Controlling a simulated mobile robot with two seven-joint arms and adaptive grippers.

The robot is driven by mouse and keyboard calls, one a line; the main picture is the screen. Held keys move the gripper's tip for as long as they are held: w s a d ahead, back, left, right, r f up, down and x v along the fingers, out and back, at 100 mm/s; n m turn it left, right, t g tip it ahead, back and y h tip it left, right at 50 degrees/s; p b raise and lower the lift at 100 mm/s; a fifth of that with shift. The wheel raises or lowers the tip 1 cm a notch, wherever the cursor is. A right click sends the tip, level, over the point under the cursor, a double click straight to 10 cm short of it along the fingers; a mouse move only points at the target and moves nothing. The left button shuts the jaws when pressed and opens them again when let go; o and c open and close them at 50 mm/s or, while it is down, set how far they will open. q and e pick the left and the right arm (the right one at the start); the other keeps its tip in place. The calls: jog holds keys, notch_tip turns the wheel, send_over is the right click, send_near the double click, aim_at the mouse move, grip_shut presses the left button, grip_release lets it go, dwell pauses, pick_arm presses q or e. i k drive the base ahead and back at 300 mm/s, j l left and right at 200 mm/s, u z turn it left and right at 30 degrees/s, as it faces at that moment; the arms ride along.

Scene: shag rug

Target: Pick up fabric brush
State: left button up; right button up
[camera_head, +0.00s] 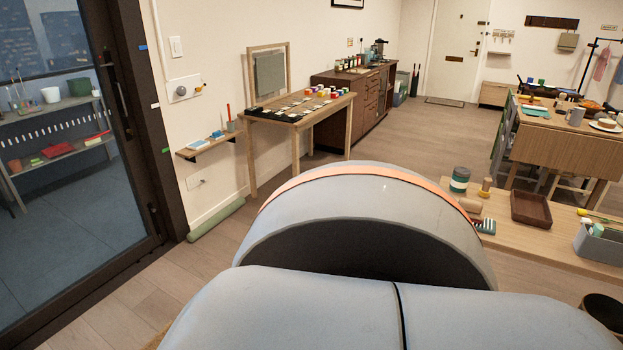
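I cannot pick out the fabric brush for certain. Small items stand on the low wooden table (548,239) at the right. Among them are a dark teal jar with a pale band (460,179), a small wooden peg-like item (486,187), a wooden rounded piece (470,205) and a teal-and-white striped item (484,226). The last two are too small to identify and are partly cut off by my own grey body part. Neither of my grippers shows in the head view.
A brown tray (531,209) and a grey caddy (598,244) stand on the low table. A dark round bin (602,308) is at the lower right. A craft table (297,115) stands by the wall. A glass door (70,160) is on the left. Floor is open between.

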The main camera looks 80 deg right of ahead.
aim_at(474, 209)
jog(key=z, duration=3.6)
jog(key=l+u, duration=0.1)
jog(key=u, duration=0.4)
jog(key=l+u, duration=0.1)
jog(key=u, duration=0.35)
jog(key=l+u, duration=0.15)
jog(key=u, duration=0.35)
jog(key=l+u, duration=0.4)
jog(key=k+l+u, duration=0.2)
jog(key=l+u, duration=0.15)
jog(key=k+l+u, duration=0.25)
jog(key=l, duration=0.2)
jog(key=k+l+u, duration=0.25)
jog(key=l, duration=0.15)
